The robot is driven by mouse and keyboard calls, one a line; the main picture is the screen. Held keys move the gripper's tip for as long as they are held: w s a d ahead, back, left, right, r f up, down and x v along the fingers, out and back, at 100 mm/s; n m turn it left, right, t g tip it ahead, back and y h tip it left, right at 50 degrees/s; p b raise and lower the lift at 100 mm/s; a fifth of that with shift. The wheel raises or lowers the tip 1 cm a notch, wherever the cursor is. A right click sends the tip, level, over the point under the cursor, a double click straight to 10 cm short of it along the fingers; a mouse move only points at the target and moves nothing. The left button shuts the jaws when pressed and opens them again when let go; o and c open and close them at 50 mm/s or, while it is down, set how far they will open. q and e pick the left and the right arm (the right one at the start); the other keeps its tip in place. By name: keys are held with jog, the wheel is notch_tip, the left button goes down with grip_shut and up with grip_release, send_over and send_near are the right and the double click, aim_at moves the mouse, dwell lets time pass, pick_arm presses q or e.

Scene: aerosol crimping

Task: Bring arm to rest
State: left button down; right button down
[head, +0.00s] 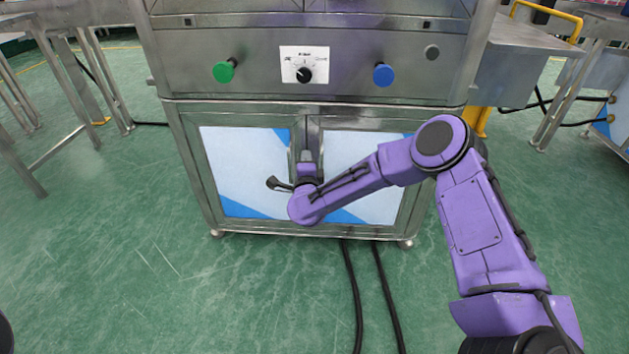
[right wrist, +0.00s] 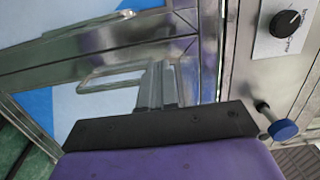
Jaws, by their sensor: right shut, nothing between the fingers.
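My purple right arm (head: 470,220) comes in from the lower right and bends at a raised elbow in the head view. Its forearm reaches left in front of the steel machine's lower cabinet doors. My right gripper (head: 307,160) points up, away from me, in front of the middle of the doors, below the control panel. It is shut and empty. In the right wrist view its fingers (right wrist: 160,85) are together, with the door frame and a handle behind them. I cannot tell how far they are from the doors. My left gripper is not in view.
The machine's panel has a green button (head: 224,71), a black selector knob (head: 304,74) and a blue button (head: 383,75). The blue button also shows in the right wrist view (right wrist: 283,129). Black cables (head: 350,290) run along the green floor.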

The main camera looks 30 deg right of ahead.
jog(key=w+a+v, duration=0.1)
jog(key=v, duration=0.6)
jog(key=s+a+f+n+g+y, duration=0.25)
jog(key=s+f+n, duration=0.35)
jog(key=s+f, duration=0.35)
jog(key=s+a+f+n+g+y, duration=0.2)
jog(key=s+f+n+g+y, duration=0.3)
jog(key=s+f, duration=0.45)
jog(key=s+d+f+n+g+h, duration=0.1)
jog(key=s+d+f+n+g, duration=0.2)
jog(key=s, duration=0.8)
jog(key=s+d+f+n+g+h, duration=0.2)
jog(key=s+d+f+n, duration=0.1)
jog(key=s, duration=0.8)
notch_tip(320, 180, up, 21)
jog(key=p, duration=2.2)
jog(key=shift+w+a+f+y, duration=0.1)
jog(key=shift+y, duration=0.15)
